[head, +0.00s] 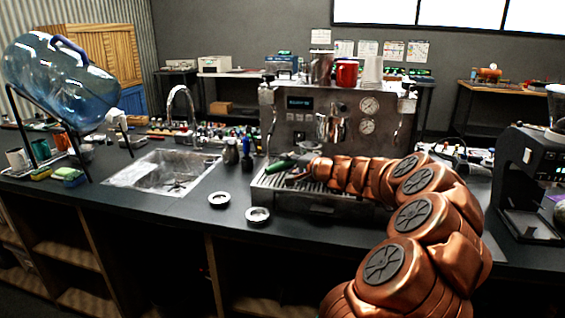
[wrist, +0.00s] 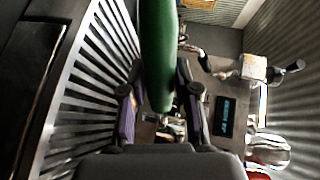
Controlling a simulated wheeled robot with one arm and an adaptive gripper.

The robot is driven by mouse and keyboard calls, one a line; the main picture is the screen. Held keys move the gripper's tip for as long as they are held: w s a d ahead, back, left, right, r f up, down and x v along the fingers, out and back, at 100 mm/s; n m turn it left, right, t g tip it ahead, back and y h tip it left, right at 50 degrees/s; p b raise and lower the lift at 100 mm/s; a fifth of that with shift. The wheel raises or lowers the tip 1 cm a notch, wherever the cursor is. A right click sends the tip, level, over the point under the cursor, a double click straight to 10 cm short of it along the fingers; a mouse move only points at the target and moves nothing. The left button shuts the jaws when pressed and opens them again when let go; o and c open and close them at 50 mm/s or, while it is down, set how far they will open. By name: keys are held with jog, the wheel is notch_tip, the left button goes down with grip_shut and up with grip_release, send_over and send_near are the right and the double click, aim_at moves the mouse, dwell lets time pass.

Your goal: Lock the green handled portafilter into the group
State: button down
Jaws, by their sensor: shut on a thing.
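The espresso machine (head: 345,105) stands on the dark counter, with its group (head: 333,128) at the middle of its front. The green handle of the portafilter (head: 280,166) shows above the left part of the drip tray (head: 265,187). My gripper (head: 297,170) reaches in from the right, low in front of the machine, and is shut on this handle. In the wrist view the green handle (wrist: 157,50) runs between the two fingers. The portafilter's basket is hidden, so I cannot tell how it sits relative to the group.
Two small round metal parts, one (head: 219,199) and another (head: 258,215), lie on the counter left of the machine. Small dark jugs (head: 231,152) stand by the sink (head: 165,172). A black grinder (head: 530,180) is at right. A red mug (head: 347,73) stands on the machine.

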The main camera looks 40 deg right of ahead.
jog(key=shift+s+d+p, duration=0.2)
jog(key=shift+d+p, duration=0.15)
jog(key=shift+d, duration=1.1)
jog(key=shift+s+d+p, duration=0.2)
jog(key=shift+d+p, duration=0.15)
jog(key=shift+d, duration=1.05)
jog(key=shift+s+d+p, duration=0.2)
jog(key=shift+d+p, duration=0.15)
jog(key=shift+d, duration=1.1)
jog(key=shift+r, duration=0.2)
jog(key=shift+a+b, duration=0.1)
jog(key=shift+b, duration=0.8)
jog(key=shift+r, duration=0.75)
dwell(1.8)
